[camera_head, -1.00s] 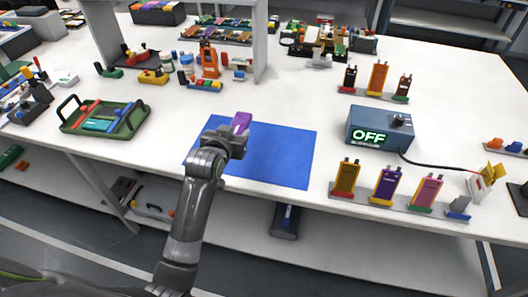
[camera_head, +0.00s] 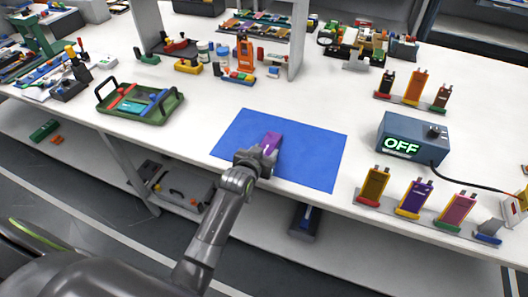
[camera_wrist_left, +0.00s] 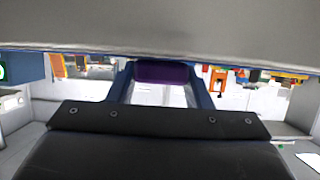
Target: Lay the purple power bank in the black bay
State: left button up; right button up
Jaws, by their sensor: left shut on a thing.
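The purple power bank (camera_head: 271,143) is in my left gripper (camera_head: 261,156), held over the blue mat (camera_head: 312,160). The gripper is shut on its near end, and the bank points away from me. In the left wrist view, the purple end (camera_wrist_left: 162,72) sits between the two dark blue fingers. I cannot tell from the head view whether the bank touches the mat. I cannot pick out the black bay with certainty. My right gripper is not in view.
A blue box reading OFF (camera_head: 408,140) stands right of the mat. A green tray (camera_head: 150,111) is at left. White table (camera_head: 215,112) between is clear.

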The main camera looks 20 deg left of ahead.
pick_arm(q)
jog(key=shift+f, duration=0.15)
jog(key=o, duration=1.1)
